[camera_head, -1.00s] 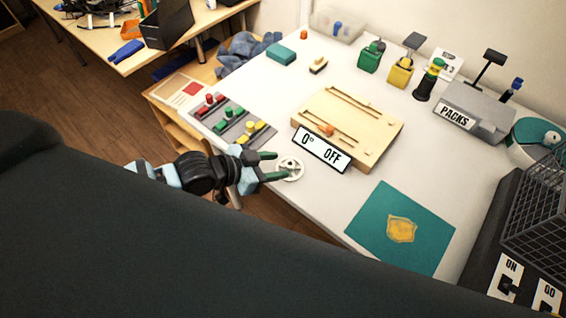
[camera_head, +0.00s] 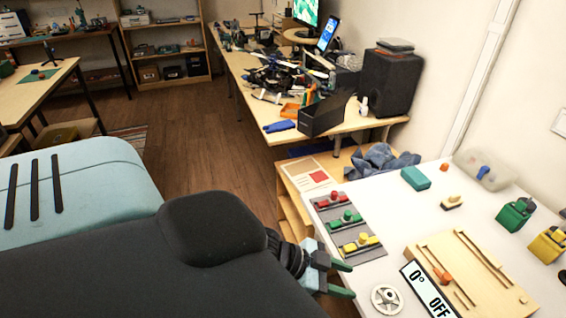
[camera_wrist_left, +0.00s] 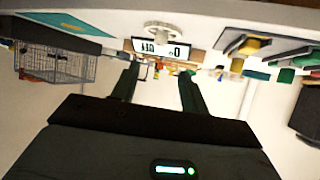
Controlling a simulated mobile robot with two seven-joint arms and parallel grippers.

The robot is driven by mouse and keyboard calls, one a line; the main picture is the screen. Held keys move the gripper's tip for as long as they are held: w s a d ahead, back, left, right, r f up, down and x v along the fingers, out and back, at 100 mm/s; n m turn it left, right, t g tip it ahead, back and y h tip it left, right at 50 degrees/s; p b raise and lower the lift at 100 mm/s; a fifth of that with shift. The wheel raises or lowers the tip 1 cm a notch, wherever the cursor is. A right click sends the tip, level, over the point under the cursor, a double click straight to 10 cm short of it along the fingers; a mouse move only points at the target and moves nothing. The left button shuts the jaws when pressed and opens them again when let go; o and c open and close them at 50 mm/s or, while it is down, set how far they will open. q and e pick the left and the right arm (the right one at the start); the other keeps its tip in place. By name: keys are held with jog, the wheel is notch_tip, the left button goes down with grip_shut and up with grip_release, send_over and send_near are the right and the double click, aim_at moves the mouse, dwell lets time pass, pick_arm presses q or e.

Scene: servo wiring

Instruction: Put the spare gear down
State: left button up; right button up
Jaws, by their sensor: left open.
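The spare gear (camera_head: 386,299), a pale spoked disc with a dark centre, lies flat on the white table near its front edge. It also shows at the top of the left wrist view (camera_wrist_left: 165,29). My left gripper (camera_head: 350,280) is open and empty just left of the gear, with a small gap between its green fingertips and the gear. In the left wrist view, both fingers (camera_wrist_left: 158,82) are spread with nothing between them. My right gripper is not in view.
A grey strip with red, green and yellow pieces (camera_head: 346,222) lies behind the gripper. A wooden board (camera_head: 480,270) with a "0° OFF" sign (camera_head: 430,290) stands right of the gear. A teal block (camera_head: 416,178) and green and yellow containers (camera_head: 515,214) sit further back.

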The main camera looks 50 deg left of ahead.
pick_arm(q)
jog(key=s+d+f+n+g+y, duration=0.1)
jog(key=s+f+n+y, duration=0.5)
jog(key=s+f, duration=1.4)
jog(key=shift+s+d+n, duration=0.2)
jog(key=shift+s+n, duration=0.1)
jog(key=shift+s, duration=0.9)
